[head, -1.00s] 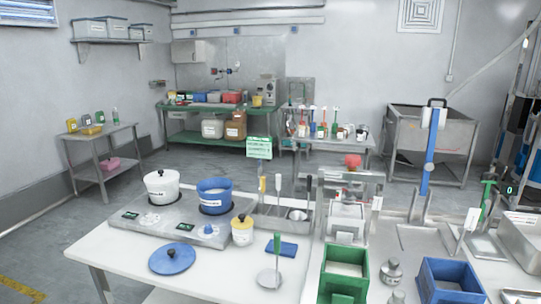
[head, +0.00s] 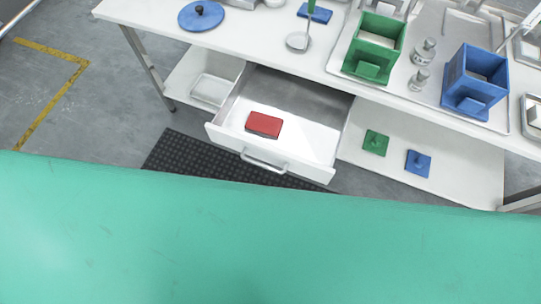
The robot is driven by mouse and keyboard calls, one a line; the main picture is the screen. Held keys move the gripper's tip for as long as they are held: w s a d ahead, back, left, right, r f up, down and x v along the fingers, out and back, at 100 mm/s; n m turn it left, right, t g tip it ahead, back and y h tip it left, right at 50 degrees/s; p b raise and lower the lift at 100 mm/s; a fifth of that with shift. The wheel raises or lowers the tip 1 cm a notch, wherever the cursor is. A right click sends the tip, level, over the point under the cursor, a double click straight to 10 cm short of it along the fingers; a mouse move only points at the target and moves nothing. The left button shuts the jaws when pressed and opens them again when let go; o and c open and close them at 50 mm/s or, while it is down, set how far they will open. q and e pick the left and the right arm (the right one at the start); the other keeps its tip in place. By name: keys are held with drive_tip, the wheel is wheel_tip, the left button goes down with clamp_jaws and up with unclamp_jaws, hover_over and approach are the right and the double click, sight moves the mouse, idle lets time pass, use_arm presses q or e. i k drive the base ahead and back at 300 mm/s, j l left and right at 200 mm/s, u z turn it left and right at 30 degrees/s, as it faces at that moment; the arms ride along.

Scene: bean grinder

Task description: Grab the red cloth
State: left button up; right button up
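The red cloth (head: 264,124) lies flat as a small folded block in an open white drawer (head: 310,142) under the table. It is in the left half of the drawer, near the drawer's front. The drawer is pulled out toward me, and a metal handle (head: 264,162) shows on its front. Nothing covers the cloth. Neither of my grippers is in the head view, so I cannot see how they stand.
A large green surface (head: 270,245) fills the near foreground. The white table (head: 270,25) above the drawer bears a blue lid (head: 201,15), a green box (head: 376,45) and a blue box (head: 474,82). Small green (head: 375,142) and blue (head: 418,163) lids lie on the lower shelf.

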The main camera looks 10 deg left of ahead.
sight(260, 123)
drive_tip(key=l+u, duration=0.25)
drive_tip(key=l, duration=0.25)
drive_tip(key=l+u, duration=0.25)
drive_tip(key=l, duration=0.25)
drive_tip(key=k+l+u, duration=0.25)
drive_tip(key=l, duration=0.2)
drive_tip(key=i+l, duration=0.05)
drive_tip(key=i, duration=0.05)
